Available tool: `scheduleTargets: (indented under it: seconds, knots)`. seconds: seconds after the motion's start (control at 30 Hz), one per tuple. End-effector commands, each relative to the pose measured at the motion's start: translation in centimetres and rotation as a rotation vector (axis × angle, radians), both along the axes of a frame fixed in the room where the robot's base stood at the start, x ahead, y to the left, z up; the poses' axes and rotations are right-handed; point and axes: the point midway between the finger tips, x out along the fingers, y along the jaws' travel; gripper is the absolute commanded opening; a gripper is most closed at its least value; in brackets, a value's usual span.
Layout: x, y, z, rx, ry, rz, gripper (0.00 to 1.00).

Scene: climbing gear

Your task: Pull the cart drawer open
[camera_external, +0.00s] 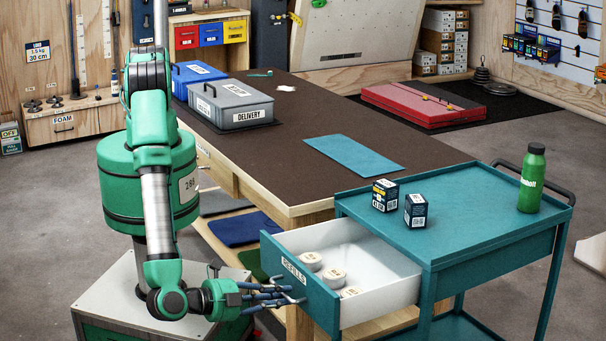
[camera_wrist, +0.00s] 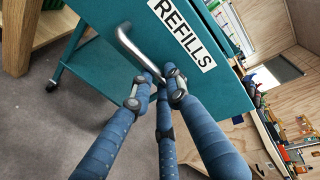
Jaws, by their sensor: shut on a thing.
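The teal cart (camera_external: 470,205) stands at the right in the external view. Its drawer (camera_external: 318,292) is pulled well out toward my arm. The drawer front bears a white REFILLS label, which also shows in the wrist view (camera_wrist: 182,33). Several round pale items (camera_external: 333,275) lie inside the white drawer box. My gripper (camera_external: 283,296) is at the drawer front. In the wrist view, my blue fingers (camera_wrist: 160,82) are closed around the lower end of the metal handle (camera_wrist: 133,46). The exact finger contact is partly hidden.
Two small dark boxes (camera_external: 399,197) and a green bottle (camera_external: 531,178) stand on the cart top. A long workbench (camera_external: 290,150) with a grey DELIVERY case (camera_external: 230,103) and a blue mat (camera_external: 353,154) is behind the drawer. Open floor lies at the left.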

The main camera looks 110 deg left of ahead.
Motion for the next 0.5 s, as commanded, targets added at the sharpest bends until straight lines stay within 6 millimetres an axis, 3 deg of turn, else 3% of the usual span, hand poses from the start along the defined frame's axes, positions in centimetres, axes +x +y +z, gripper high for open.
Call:
scheduleTargets:
  seconds: [0.2, 0.5]
  knots:
    - [-3.0, -3.1, -0.1, -0.003, 0.0, -0.003, 0.0]
    - [-4.3, -4.5, 0.0, -0.002, 0.0, -0.001, 0.0]
